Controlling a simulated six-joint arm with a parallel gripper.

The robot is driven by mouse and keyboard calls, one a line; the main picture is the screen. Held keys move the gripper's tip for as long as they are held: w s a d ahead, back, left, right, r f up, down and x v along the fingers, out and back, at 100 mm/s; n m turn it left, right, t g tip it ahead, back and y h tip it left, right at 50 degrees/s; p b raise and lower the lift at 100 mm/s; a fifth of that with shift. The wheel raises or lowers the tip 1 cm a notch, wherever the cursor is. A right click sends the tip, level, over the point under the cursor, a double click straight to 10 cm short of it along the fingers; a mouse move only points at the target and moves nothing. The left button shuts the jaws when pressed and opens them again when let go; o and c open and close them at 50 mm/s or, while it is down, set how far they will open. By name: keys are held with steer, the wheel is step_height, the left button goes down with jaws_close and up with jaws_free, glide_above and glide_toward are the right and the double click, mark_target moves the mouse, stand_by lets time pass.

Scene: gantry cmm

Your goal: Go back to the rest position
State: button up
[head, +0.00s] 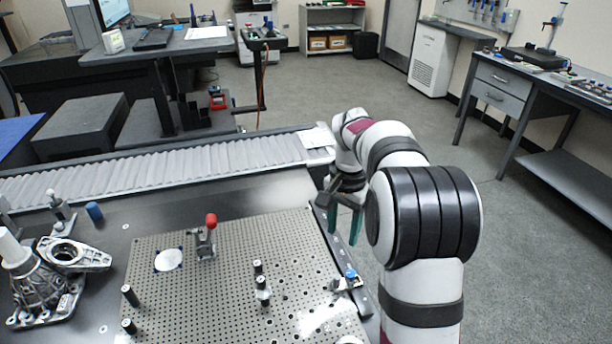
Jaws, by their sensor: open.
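My gripper (343,222) hangs at the end of my arm near the back right corner of the perforated fixture plate (215,285). Its two green-tipped fingers point down and stand apart, with nothing visible between them.
The plate carries a red-knobbed clamp (207,238), several black posts (262,290), a white disc (168,260) and a blue-topped clamp (347,280). A metal casting (45,285) and a blue cylinder (94,211) lie left. Bellows rail (160,165) runs behind.

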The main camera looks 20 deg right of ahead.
steer(key=s+a+r+n, duration=0.2)
steer(key=s+a+r, duration=0.3)
steer(key=s+a, duration=0.5)
steer(key=s+a+f+n+y, duration=0.1)
steer(key=s+a+f, duration=0.1)
steer(key=s, duration=0.8)
steer(key=s+a+f+n, duration=0.1)
steer(key=s+a+n, duration=0.1)
steer(key=s, duration=0.8)
steer(key=shift+a+f+n+y, duration=0.3)
steer(key=shift+a+f+y, duration=0.1)
steer(key=shift+a, duration=0.15)
